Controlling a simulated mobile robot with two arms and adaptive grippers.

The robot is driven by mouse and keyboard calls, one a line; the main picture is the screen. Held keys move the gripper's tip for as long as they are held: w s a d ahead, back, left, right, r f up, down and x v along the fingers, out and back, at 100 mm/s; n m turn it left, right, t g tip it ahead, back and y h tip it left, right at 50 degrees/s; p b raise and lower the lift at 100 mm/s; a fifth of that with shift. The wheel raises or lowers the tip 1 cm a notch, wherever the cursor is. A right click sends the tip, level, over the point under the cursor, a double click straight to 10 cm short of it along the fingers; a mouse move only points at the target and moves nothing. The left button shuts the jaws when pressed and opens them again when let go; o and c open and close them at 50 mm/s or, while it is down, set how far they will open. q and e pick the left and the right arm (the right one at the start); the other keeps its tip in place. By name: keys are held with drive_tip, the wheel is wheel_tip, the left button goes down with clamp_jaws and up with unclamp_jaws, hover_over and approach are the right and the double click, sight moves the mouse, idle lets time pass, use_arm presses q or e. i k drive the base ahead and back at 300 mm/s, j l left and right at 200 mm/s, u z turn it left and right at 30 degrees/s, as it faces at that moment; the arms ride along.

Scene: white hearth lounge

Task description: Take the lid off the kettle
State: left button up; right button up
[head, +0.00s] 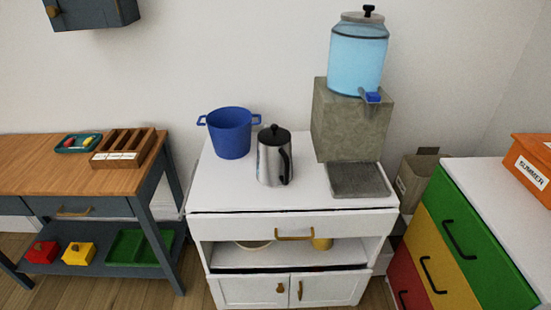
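The kettle (269,162) is a tall steel pot with a black handle on its right side. It stands upright on the white cabinet top (221,190), near the middle. Its dark lid (273,134) with a round black knob sits on top of the kettle. Neither of my grippers shows in the head view.
A blue pot (229,134) stands close behind and left of the kettle. A stone block (350,125) with a water dispenser (357,58) and a grey drip tray (358,181) stand to the right. The cabinet top's front left is clear.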

sight(274, 135)
drive_tip(key=i+l+u, duration=0.2)
drive_tip(key=l, duration=0.35)
drive_tip(key=i+l+u, duration=0.2)
drive_tip(key=l, duration=0.4)
drive_tip(key=l+u, duration=0.2)
drive_tip(key=l, duration=0.4)
